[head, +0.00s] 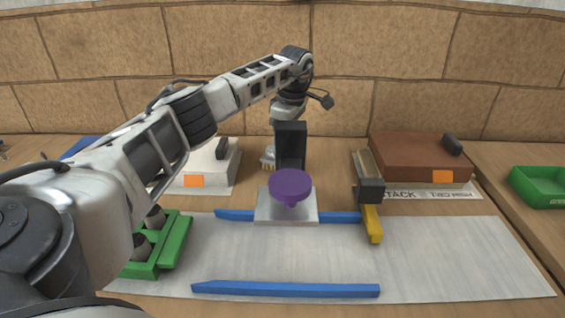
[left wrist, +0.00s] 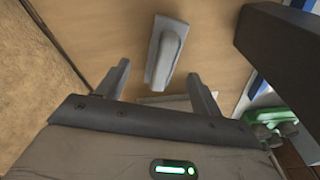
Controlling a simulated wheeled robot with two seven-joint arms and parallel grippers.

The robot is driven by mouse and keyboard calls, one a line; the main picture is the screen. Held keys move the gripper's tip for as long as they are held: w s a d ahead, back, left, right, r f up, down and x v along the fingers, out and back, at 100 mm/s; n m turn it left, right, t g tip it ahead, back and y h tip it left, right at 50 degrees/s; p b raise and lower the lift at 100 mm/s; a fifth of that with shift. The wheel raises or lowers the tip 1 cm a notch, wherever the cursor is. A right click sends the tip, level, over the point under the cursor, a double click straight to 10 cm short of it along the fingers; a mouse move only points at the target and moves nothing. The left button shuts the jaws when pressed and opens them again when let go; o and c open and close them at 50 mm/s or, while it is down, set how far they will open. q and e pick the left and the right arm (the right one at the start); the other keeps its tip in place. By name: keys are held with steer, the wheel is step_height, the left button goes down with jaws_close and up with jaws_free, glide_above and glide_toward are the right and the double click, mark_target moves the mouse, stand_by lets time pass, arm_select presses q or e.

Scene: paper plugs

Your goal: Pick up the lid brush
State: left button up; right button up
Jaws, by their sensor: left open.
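The lid brush (head: 267,157) stands on the table behind the work mat, a pale body with yellowish bristles low down. The dark upright block and my arm partly hide it in the head view. In the left wrist view, a grey piece with a raised handle, seemingly the brush (left wrist: 165,52), lies just ahead of my left gripper (left wrist: 158,74). The gripper is open, with one finger to either side of the brush's near end in the picture. I see no contact. My right gripper is not in view.
In front are a purple piece (head: 290,184) on a grey plate (head: 264,212), blue rails (head: 285,290) and a green holder (head: 172,250). A brown box (head: 420,156) is right; the mat's right side is clear.

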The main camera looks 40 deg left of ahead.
arm_select(q)
steer(key=shift+s+a+f, duration=0.1)
steer(key=shift+f, duration=0.9)
steer(key=shift+s+a+f, duration=0.1)
steer(key=shift+a+f, duration=0.05)
steer(key=shift+f, duration=0.85)
steer(key=shift+s+a+f, duration=0.1)
steer(key=shift+f, duration=0.9)
steer(key=c, duration=1.1)
